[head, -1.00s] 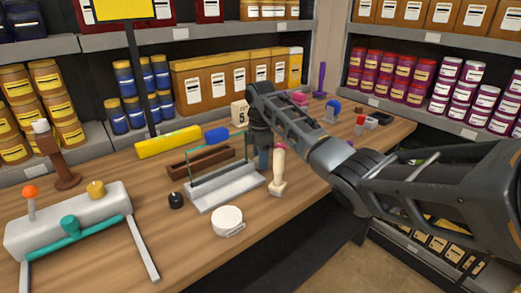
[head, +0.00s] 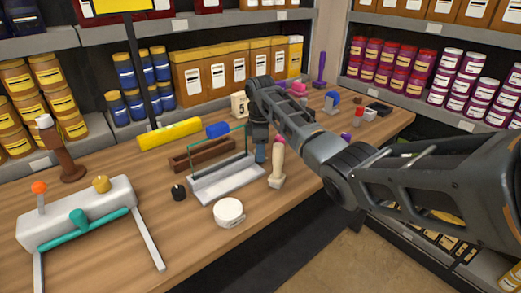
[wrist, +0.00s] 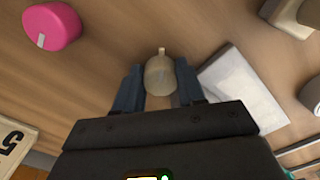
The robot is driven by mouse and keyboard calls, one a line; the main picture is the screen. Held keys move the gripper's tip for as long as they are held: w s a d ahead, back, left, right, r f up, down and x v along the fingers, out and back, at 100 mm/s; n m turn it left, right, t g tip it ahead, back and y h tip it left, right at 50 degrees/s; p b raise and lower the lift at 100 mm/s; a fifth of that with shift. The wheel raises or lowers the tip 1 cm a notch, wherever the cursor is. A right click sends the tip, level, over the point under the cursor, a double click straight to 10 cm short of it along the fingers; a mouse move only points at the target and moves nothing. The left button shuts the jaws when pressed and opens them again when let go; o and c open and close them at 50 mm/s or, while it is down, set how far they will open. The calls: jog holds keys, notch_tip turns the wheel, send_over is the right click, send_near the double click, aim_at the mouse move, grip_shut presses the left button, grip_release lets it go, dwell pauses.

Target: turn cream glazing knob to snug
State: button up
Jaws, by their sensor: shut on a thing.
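The cream knob (wrist: 163,78) sits between my fingers in the wrist view, with a small pale tab pointing away from me. My gripper (wrist: 160,90) is shut on it, one blue-grey finger on each side. The white fixture (wrist: 240,90) lies just right of the knob there. In the head view this fixture (head: 228,183) carries a clear pane in a green frame. My gripper (head: 261,155) is at its right end, pointing down. The knob is hidden by my gripper and arm in the head view. No mark showing how tight the knob is can be read.
A cream-handled upright tool (head: 277,170) stands close right of my gripper. A pink object (wrist: 52,27) and a card marked 5 (wrist: 14,142) lie left in the wrist view.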

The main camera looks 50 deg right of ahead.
jog(key=o, duration=1.1)
jog(key=shift+c, duration=0.2)
jog(key=shift+r, duration=0.1)
jog(key=shift+r+b, duration=0.5)
jog(key=shift+r, duration=3.3)
